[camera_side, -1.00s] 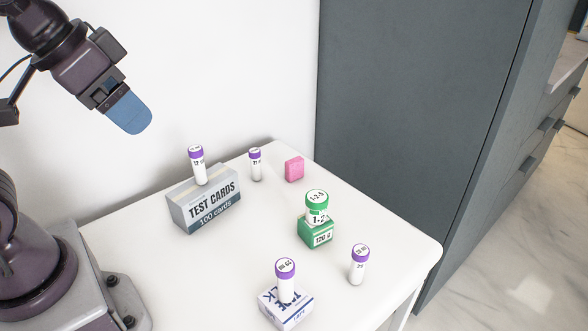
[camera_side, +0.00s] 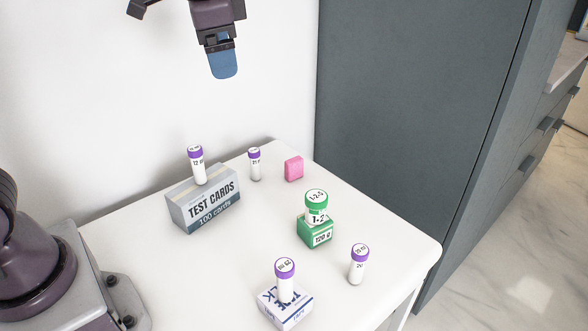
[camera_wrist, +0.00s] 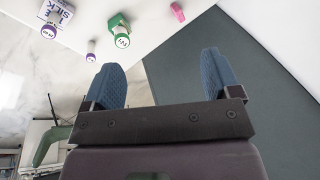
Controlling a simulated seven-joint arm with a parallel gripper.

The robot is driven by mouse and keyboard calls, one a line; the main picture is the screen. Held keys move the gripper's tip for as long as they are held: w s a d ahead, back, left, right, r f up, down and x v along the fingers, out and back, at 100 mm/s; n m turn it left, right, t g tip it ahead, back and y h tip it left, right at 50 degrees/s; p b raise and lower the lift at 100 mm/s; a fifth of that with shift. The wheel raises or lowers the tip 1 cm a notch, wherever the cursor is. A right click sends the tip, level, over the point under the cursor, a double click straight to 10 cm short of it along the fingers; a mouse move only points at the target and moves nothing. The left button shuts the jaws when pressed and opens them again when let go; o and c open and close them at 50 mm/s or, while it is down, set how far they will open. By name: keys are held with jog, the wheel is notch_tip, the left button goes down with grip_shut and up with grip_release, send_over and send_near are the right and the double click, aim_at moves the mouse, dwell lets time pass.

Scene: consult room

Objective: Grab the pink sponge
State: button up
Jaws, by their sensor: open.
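The pink sponge (camera_side: 293,168) is a small upright block on the white table, near its far edge, right of a purple-capped vial. In the wrist view the sponge (camera_wrist: 178,11) shows at the top, ahead of and between the lines of my fingers. My gripper (camera_side: 224,68) is high above the table, up and to the left of the sponge, and touches nothing. In the wrist view its two blue fingers (camera_wrist: 163,75) stand wide apart with nothing between them.
The purple-capped vial (camera_side: 254,164) stands close left of the sponge. A test cards box (camera_side: 207,207) bears another vial (camera_side: 197,166). A green box (camera_side: 317,234) bears a green-capped bottle (camera_side: 316,207). A lone vial (camera_side: 358,265) and a white box (camera_side: 287,310) with a vial (camera_side: 285,279) stand nearer. A grey cabinet (camera_side: 410,120) stands behind.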

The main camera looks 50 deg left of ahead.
jog(key=w+a+f+m+g+y, duration=0.1)
jog(key=w+f+m+y, duration=0.2)
jog(key=w+f, duration=0.4)
jog(key=w+f+m+g+y, duration=0.25)
jog(key=w+f, duration=0.25)
jog(key=w, duration=0.5)
jog(key=w+d+f+m+y, duration=0.2)
jog(key=w+f+m+y, duration=0.15)
jog(key=f, duration=0.45)
jog(key=m+t+y, duration=0.2)
jog(key=m, duration=0.3)
send_near(297, 162)
jog(key=shift+v, duration=0.8)
jog(key=shift+a+f, duration=0.15)
jog(key=shift+f, duration=0.25)
jog(key=x, duration=0.7)
jog(key=shift+r+x, duration=0.15)
jog(key=shift+x, duration=1.2)
jog(key=shift+r+x, duration=0.15)
jog(key=shift+x, duration=1.2)
jog(key=shift+a, duration=0.1)
jog(key=c, duration=1)
